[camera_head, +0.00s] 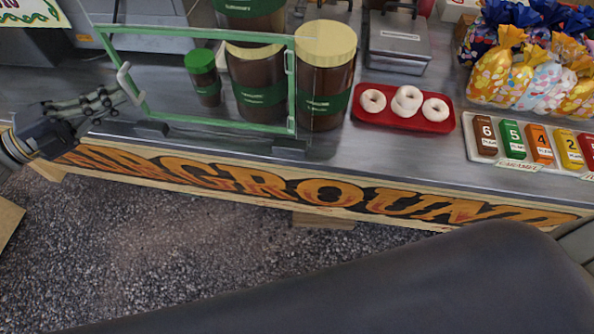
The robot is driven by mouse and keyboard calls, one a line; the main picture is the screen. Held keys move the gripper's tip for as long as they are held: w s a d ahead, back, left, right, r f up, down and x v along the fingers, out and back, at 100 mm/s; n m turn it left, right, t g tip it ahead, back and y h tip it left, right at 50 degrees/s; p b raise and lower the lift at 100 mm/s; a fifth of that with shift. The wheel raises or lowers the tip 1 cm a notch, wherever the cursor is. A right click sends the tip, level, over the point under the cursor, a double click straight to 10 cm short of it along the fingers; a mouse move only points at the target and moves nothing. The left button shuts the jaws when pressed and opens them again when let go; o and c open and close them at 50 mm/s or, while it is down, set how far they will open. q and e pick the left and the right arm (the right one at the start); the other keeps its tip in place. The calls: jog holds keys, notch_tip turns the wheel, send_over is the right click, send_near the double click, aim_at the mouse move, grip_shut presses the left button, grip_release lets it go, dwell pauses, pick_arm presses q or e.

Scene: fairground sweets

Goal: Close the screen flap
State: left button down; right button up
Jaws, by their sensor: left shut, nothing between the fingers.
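The screen flap is a clear pane in a green frame (215,124), standing up from the front part of the counter at left. A pale handle (130,83) sits on its left edge. I cannot tell its exact angle. Jars show through and behind the pane. My left gripper (118,96) comes in from the left, just left of the handle. Its fingers are shut with nothing between them. Whether they touch the handle or frame is not clear. My right gripper is not in view.
The steel counter (400,157) has a lettered wooden front board (320,192). Lidded brown jars (325,80) stand close behind and beside the flap. A red tray (440,127) of doughnuts, numbered packets (513,141) and wrapped sweet bags (530,75) lie further right. Gravel lies in front.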

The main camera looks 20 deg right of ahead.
pick_arm(q)
jog(key=v, duration=1.2)
jog(key=w+a+f+n+t+y+p, duration=0.1)
jog(key=w+a+f+n+t+y, duration=0.25)
jog(key=f+n, duration=0.4)
jog(key=w+a+f+n+t+y, duration=0.2)
jog(key=w+f+n+t+y, duration=0.25)
jog(key=f, duration=0.65)
jog(key=s+a+f+n+g+y+p, duration=0.1)
jog(key=s+f+n+y, duration=0.35)
jog(key=f, duration=0.75)
jog(key=s+a+f+n+g+y, duration=0.1)
jog(key=s+f+n+y, duration=0.3)
jog(key=f, duration=0.7)
jog(key=s+d+f+n+g, duration=0.2)
jog(key=s+f+n+g, duration=0.15)
jog(key=s+f, duration=0.6)
jog(key=s+d+f+n+g, duration=0.1)
jog(key=s+d+f, duration=0.4)
jog(key=s, duration=0.5)
jog(key=s+d+f+n+g+p, duration=0.1)
jog(key=s+d+f+g, duration=0.3)
jog(key=s, duration=0.7)
jog(key=s+d+f+n+g, duration=0.3)
jog(key=s+d+f, duration=0.2)
jog(key=s, duration=0.5)
jog(key=shift+s+d+f, duration=0.3)
